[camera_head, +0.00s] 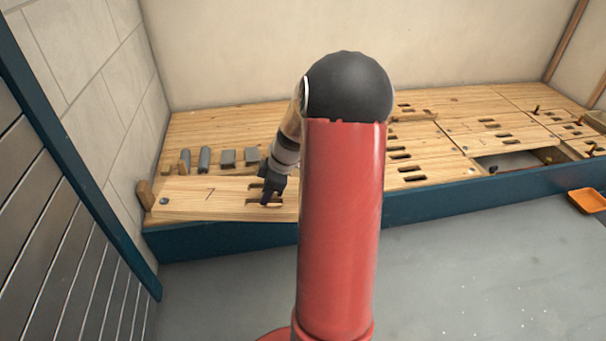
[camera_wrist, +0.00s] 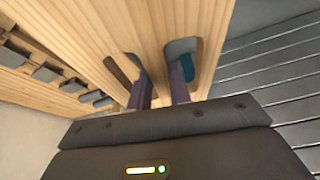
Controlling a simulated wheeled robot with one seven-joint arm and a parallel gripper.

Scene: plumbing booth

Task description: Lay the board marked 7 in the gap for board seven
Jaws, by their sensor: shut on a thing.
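The board marked 7 (camera_head: 185,197) is pale wood with a 7 on its face. It is at the front left of the wooden deck, and my red arm hides its right end. My gripper (camera_head: 271,190) is at the slots of this board. In the wrist view the fingers of my gripper (camera_wrist: 160,90) reach into two slots and are shut on the strip of board (camera_wrist: 160,25) between them. An open gap (camera_head: 520,160) shows in the deck at the right, far from my gripper.
Several grey blocks (camera_head: 228,158) stand on the deck behind the board. A wooden block (camera_head: 145,194) is at its left end. Slotted boards (camera_head: 485,130) surround the gap, with dark pegs nearby. An orange tray (camera_head: 588,200) lies at the far right. The grey floor (camera_head: 450,270) in front is clear.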

